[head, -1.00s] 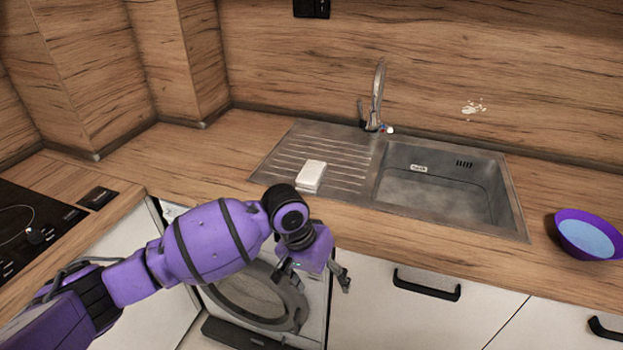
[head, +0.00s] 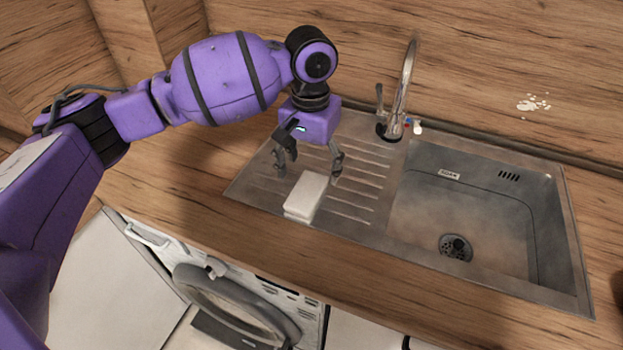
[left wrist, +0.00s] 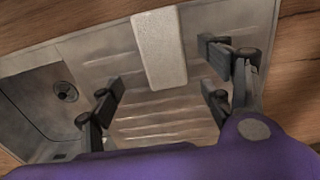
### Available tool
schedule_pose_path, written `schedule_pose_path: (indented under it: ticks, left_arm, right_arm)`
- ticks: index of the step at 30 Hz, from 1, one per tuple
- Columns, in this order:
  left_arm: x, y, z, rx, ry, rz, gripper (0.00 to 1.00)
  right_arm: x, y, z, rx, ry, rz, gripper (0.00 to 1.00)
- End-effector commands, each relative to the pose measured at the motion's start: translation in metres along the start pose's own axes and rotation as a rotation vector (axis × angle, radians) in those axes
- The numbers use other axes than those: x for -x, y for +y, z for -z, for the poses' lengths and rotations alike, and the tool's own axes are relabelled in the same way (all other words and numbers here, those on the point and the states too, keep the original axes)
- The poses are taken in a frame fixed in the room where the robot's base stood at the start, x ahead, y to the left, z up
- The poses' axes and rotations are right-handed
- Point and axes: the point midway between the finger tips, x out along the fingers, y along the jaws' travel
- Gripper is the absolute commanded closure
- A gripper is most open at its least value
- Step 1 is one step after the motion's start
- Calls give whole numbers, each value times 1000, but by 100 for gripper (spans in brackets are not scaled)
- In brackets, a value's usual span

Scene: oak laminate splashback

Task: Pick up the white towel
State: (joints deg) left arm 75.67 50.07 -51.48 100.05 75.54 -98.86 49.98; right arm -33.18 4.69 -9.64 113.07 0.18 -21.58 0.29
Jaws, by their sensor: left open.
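The white towel (head: 306,197) is a small folded block lying on the ribbed drainboard (head: 358,190) of the metal sink unit, near its front edge. In the left wrist view the towel (left wrist: 159,47) lies at the top middle, beyond the fingers. My left gripper (head: 308,172) points down over the drainboard, just behind the towel in the head view. Its fingers are spread apart with nothing between them, and they show on both sides in the left wrist view (left wrist: 165,95). My right gripper is not in view.
The sink basin (head: 480,215) with its drain is to the right of the drainboard. The tap (head: 403,90) stands behind, close to the right of my left gripper. A wooden splashback (head: 480,60) rises at the back. The counter left of the drainboard (head: 190,185) is clear.

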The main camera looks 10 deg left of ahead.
Motion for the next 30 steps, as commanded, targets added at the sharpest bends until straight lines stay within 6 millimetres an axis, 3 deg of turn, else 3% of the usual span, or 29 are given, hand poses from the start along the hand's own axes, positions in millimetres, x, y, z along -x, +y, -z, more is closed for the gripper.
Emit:
schedule_pose_path:
  ticks: [7,15,25,30]
  left_arm:
    - [-29,-2,-1,1,-3,0,28]
    - [-67,-7,-2,0,-3,0,28]
    - [-75,-7,-2,-1,1,0,28]
    - [-75,-7,-2,-1,1,0,48]
  right_arm:
    - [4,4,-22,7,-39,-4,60]
    - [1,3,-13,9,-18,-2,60]
    - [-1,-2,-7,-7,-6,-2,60]
    - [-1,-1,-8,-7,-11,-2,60]
